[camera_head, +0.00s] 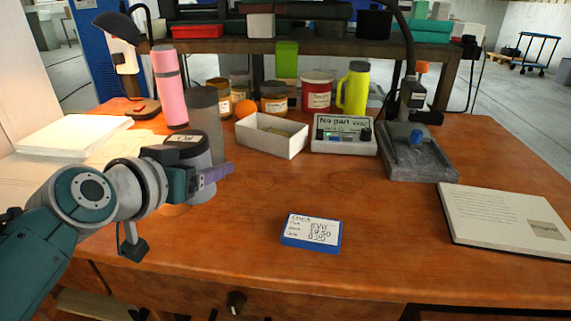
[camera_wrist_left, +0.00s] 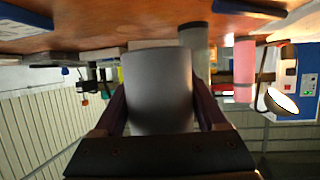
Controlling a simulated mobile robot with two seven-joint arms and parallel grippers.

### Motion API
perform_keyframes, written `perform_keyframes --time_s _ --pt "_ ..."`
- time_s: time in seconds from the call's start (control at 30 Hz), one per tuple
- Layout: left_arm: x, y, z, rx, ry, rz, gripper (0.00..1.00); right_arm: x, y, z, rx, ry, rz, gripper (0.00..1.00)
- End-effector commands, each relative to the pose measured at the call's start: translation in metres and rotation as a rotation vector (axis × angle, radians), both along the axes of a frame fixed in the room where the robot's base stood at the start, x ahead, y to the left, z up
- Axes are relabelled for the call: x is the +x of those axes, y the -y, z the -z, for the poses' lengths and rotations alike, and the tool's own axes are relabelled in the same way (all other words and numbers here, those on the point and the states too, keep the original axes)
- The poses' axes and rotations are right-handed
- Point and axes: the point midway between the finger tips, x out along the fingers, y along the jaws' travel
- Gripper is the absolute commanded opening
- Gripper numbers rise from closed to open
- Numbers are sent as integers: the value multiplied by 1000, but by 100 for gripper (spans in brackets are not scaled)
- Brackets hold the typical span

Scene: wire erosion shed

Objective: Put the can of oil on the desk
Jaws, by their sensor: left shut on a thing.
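A grey can (camera_head: 201,157), seemingly the can of oil, has a dark top with a white label. It stands upright at the left of the wooden desk (camera_head: 380,215). My left gripper (camera_head: 214,176) is shut on its side, with one finger showing across the front of the can. In the left wrist view, which is upside down, the plain grey can (camera_wrist_left: 157,88) sits between both fingers (camera_wrist_left: 158,108). I cannot tell whether the can's base touches the desk. My right gripper is not in view.
A grey cylinder (camera_head: 206,118) and pink bottle (camera_head: 168,88) stand close behind the can. A white open box (camera_head: 270,140), label tray (camera_head: 343,146), and stand with a grey base (camera_head: 416,160) are farther right. A blue-edged card (camera_head: 311,231) lies in front, with bare desk around it.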

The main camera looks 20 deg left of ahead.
Motion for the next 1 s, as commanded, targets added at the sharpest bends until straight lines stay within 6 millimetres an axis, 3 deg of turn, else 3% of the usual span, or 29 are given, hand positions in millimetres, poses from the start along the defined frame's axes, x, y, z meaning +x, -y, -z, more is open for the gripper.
perform_keyframes --time_s 0.03,0.27,0.47,0.87,0.9,1.0 --pt "0 0 11 0 1 0 2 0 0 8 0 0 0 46" --pt "1 0 27 1 2 1 2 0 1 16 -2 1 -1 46" --pt "1 0 59 2 2 2 2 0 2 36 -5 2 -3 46" --pt "1 0 63 1 3 0 2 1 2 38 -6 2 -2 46" --pt "0 0 64 1 1 0 75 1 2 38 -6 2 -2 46" --pt "0 0 63 0 1 1 86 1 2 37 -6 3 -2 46"
